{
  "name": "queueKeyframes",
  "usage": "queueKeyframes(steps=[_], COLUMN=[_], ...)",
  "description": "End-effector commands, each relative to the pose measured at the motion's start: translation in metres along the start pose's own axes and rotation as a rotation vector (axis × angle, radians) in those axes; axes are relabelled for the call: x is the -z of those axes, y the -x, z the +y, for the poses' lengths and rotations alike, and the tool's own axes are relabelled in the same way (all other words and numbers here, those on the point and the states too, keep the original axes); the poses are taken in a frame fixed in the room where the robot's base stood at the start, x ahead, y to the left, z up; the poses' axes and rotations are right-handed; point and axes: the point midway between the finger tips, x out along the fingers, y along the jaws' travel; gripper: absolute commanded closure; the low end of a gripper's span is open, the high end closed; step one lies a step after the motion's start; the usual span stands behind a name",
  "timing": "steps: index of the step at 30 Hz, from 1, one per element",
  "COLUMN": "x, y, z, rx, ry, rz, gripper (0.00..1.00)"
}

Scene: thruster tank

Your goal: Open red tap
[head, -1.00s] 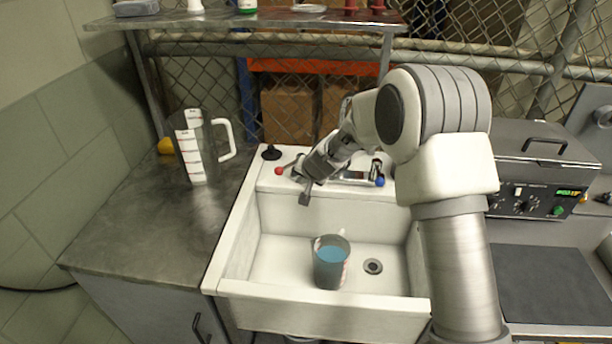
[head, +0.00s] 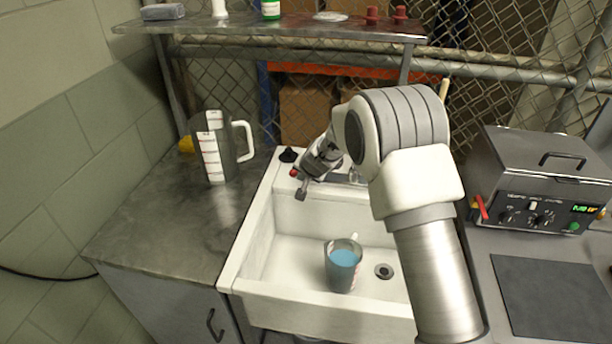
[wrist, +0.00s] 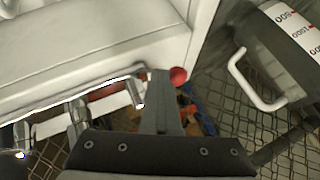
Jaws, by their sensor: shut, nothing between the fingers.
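The red tap (head: 293,172) shows as a small red knob at the back left of the white sink (head: 257,235), just left of my gripper. In the wrist view the red tap (wrist: 178,75) lies right beside the fingertips; I cannot tell whether they touch. My gripper (head: 301,194) is shut and empty, reaching down over the back ledge of the sink. In the wrist view my gripper (wrist: 160,76) points at the chrome fitting (wrist: 136,92) and the red knob. The blue tap is hidden behind my arm in the head view.
A cup (head: 343,268) with blue liquid stands in the sink beside the drain (head: 384,271). A measuring jug (head: 213,150) stands on the counter (head: 165,215) to the left. A black stopper (head: 288,155) sits on the ledge near the tap. A heater box (head: 540,175) stands right.

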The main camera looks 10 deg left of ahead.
Motion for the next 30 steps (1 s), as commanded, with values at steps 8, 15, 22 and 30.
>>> queueKeyframes(steps=[8, 15, 22, 30], x=[0.001, 0.001, 0.001, 0.001], y=[-0.015, -0.017, -0.017, -0.019], z=[-0.029, -0.029, -0.029, -0.022], rx=[0.002, 0.002, 0.002, 0.002], ry=[0.003, 0.0, 0.0, 0.001], rz=[-0.003, -0.003, -0.003, -0.002], gripper=[1.0, 1.0, 1.0, 1.0])
